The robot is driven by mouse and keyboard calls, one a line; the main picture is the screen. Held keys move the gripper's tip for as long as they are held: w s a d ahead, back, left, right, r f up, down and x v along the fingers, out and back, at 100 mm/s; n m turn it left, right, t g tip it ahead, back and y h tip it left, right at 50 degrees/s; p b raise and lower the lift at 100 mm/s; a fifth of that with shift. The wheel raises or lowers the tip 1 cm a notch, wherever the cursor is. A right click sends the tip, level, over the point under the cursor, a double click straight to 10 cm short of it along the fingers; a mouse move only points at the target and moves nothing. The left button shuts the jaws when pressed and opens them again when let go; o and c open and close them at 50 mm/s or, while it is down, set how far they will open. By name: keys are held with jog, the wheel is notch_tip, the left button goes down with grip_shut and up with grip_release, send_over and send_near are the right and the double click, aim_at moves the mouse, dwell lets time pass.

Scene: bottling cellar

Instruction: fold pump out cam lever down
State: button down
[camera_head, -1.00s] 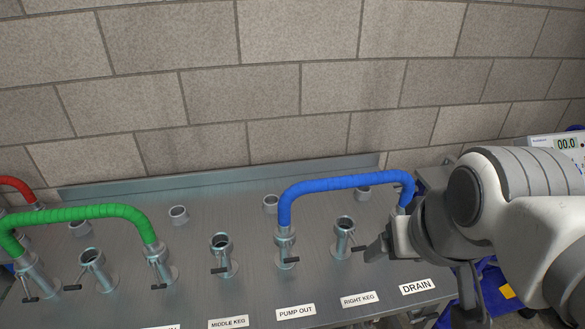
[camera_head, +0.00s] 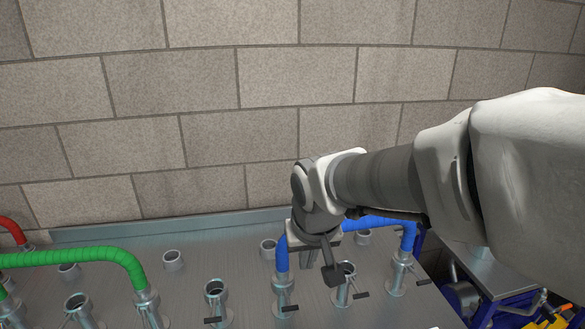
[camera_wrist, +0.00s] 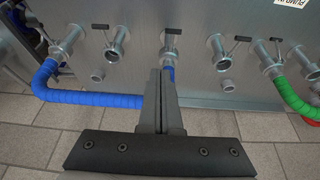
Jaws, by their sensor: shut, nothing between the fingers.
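The pump out port (camera_head: 283,284) is a steel fitting with the left end of the blue hose on it. Its cam lever (camera_head: 290,308) has a dark handle sticking out to the right, close to the bottom edge of the head view. My gripper (camera_head: 332,277) is shut and empty, in front of the blue hose (camera_head: 362,222) and right of the pump out port in the head view. I see no contact with the lever.
The open right keg port (camera_head: 344,285) stands close to the right of my gripper. The drain port (camera_head: 399,272) holds the hose's other end. The middle keg port (camera_head: 216,295) is open on the left. A green hose (camera_head: 90,255) lies farther left. A block wall (camera_head: 200,90) stands behind.

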jog(key=w+a+f, duration=0.1)
jog(key=a+f, duration=0.1)
jog(key=b, duration=0.2)
send_over(289, 304)
notch_tip(289, 304, down, 9)
jog(key=shift+a+f, duration=0.1)
jog(key=shift+f, duration=0.1)
jog(key=f, duration=0.2)
jog(key=s+f, duration=0.1)
jog(key=shift+s+d+f, duration=0.15)
jog(key=shift+d+f, duration=0.05)
jog(key=shift+f, duration=0.2)
jog(key=shift+f+b, duration=0.25)
jog(key=shift+b, duration=0.7)
jog(key=shift+s+r, duration=0.1)
jog(key=shift+s, duration=0.05)
